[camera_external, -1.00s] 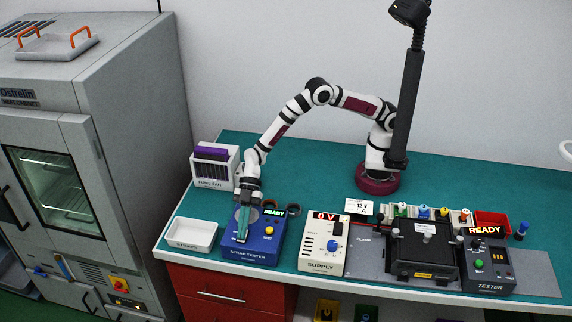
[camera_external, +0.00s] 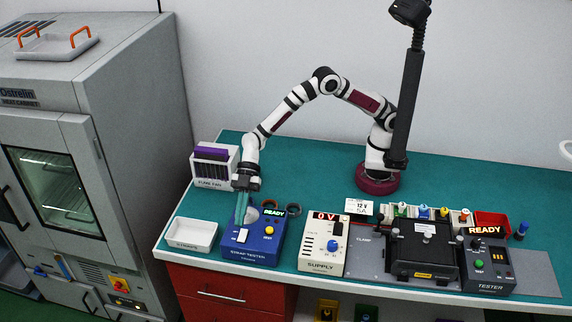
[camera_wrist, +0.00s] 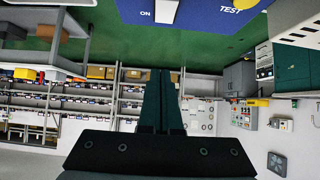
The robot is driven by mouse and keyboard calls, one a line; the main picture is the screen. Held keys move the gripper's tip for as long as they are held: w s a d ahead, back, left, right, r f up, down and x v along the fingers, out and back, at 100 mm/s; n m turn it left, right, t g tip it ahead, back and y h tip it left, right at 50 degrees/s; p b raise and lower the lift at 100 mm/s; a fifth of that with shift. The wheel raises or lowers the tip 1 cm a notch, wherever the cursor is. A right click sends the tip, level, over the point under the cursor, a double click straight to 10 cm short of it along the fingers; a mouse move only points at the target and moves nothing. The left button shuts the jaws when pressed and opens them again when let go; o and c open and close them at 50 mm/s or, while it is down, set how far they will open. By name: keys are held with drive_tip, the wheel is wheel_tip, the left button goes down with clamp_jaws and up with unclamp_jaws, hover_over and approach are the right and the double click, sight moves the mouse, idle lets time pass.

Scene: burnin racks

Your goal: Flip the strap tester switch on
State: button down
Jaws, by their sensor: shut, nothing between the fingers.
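In the wrist view the switch (camera_wrist: 166,11) sits at the top edge, beside the word ON, on the blue panel (camera_wrist: 195,12). My gripper (camera_external: 240,218) is shut and empty, fingers pointing down, at the tester's back left, behind the switch. Its closed green fingers (camera_wrist: 160,95) show in the wrist view.
A white tray (camera_external: 192,247) lies left of the tester and the white supply (camera_external: 322,262) stands to its right. A fuse rack (camera_external: 212,182) and dark rings (camera_external: 293,210) are behind. The clamp fixture (camera_external: 424,270) and another tester (camera_external: 488,287) are farther right.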

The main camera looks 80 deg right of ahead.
drive_tip(key=a+r+v, duration=0.1)
drive_tip(key=v, duration=0.6)
drive_tip(key=shift+r, duration=0.35)
drive_tip(key=shift+d, duration=0.15)
drive_tip(key=s+d+r+m+h, duration=0.25)
drive_tip(key=s+d+m, duration=0.35)
drive_tip(key=d, duration=0.5)
drive_tip(key=s+d+r+m+h, duration=0.2)
drive_tip(key=s+d+r+m, duration=0.2)
drive_tip(key=s+d+m, duration=0.45)
drive_tip(key=s+d+f+m+h, duration=0.4)
drive_tip(key=s+d+m, duration=0.5)
drive_tip(key=s+d, duration=0.4)
drive_tip(key=shift+d, duration=1.15)
